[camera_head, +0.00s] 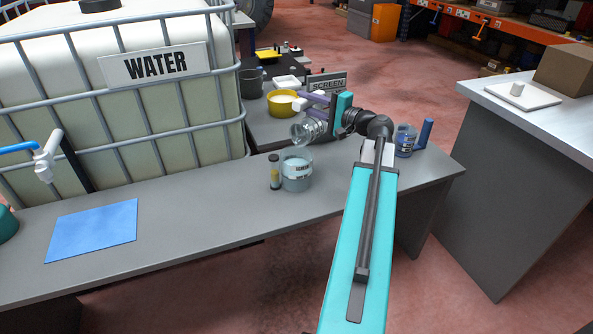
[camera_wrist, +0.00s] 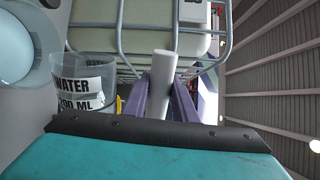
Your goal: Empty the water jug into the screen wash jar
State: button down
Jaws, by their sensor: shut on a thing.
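My gripper (camera_head: 309,104) is shut on the pale handle of the clear water jug (camera_head: 308,130) and holds it above the bench. The jug is tipped onto its side, mouth toward the left, above and close to a clear jar (camera_head: 296,174). This jar stands upright on the bench with pale bluish liquid inside; its label is too small to read. In the wrist view the jug (camera_wrist: 82,72) shows a "WATER 200 ML" label, and the handle (camera_wrist: 163,72) is between my fingers (camera_wrist: 170,98). I see no clear stream, and cannot tell how much water the jug holds.
A dark vial (camera_head: 274,172) stands just left of the jar. Another labelled clear vessel (camera_head: 405,141) and a blue cylinder (camera_head: 424,133) stand to the right. A blue mat (camera_head: 93,230) lies on the left. A caged water tank (camera_head: 120,100) rises behind the bench.

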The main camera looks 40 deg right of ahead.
aim_at(295, 107)
jog(key=shift+s+a+r+n+b, duration=0.1)
jog(key=shift+a+r+n+b, duration=0.05)
jog(key=shift+a+n+b, duration=0.4)
jog(key=shift+s+a+r+n+b, duration=0.1)
jog(key=shift+a+n+b, duration=0.25)
jog(key=shift+a+b, duration=0.25)
dwell(1.7)
jog(key=shift+s+a+n+b, duration=0.2)
jog(key=shift+a+n+b, duration=1)
jog(key=shift+a+b, duration=0.35)
dwell(3.6)
